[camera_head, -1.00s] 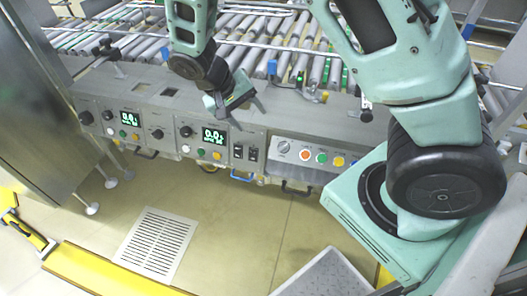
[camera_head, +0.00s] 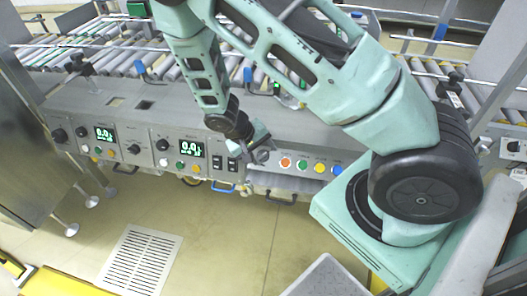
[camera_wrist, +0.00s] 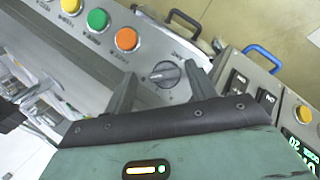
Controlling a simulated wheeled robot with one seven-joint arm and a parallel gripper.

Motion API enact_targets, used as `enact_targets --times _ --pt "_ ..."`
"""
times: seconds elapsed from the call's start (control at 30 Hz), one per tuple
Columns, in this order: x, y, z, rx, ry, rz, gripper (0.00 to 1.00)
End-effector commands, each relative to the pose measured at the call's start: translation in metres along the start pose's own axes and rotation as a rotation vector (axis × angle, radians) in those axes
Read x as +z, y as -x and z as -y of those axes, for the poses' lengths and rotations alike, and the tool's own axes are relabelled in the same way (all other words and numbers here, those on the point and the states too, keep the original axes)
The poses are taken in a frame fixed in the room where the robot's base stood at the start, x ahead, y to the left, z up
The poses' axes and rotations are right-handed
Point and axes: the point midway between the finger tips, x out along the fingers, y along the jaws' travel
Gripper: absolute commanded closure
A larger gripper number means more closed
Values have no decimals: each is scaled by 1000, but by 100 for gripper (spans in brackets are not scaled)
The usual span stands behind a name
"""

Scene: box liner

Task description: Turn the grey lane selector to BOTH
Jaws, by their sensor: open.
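The grey lane selector (camera_wrist: 165,74) is a round knob with a raised grip bar on a grey panel, in the wrist view. A pale mark shows at the left end of its bar. Small lettering around it is too blurred to read. My gripper (camera_wrist: 161,72) is open, with one dark finger on each side of the knob in the picture. I cannot tell whether the fingers touch it. In the head view my gripper (camera_head: 262,146) is at the panel face, just left of the orange button, and mostly hides the selector.
Orange (camera_head: 286,162), green (camera_head: 302,164), yellow (camera_head: 319,167) and blue buttons sit right of the selector. Rocker switches (camera_head: 224,164) and a lit display (camera_head: 192,149) are to its left. Handles (camera_head: 281,199) stick out below the panel. A roller conveyor (camera_head: 130,58) lies behind.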

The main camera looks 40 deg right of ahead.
Motion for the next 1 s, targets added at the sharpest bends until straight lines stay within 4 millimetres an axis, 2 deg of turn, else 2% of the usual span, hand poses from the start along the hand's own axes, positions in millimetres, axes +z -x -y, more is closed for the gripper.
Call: enact_targets --times 0.27,0.43,0.77,1.0 --pt "0 -1 0 -1 -1 -1 44" --pt "0 -1 -1 -1 -1 0 88" --pt "0 -1 -1 15 21 0 88" --pt "0 0 0 81 125 -1 88"
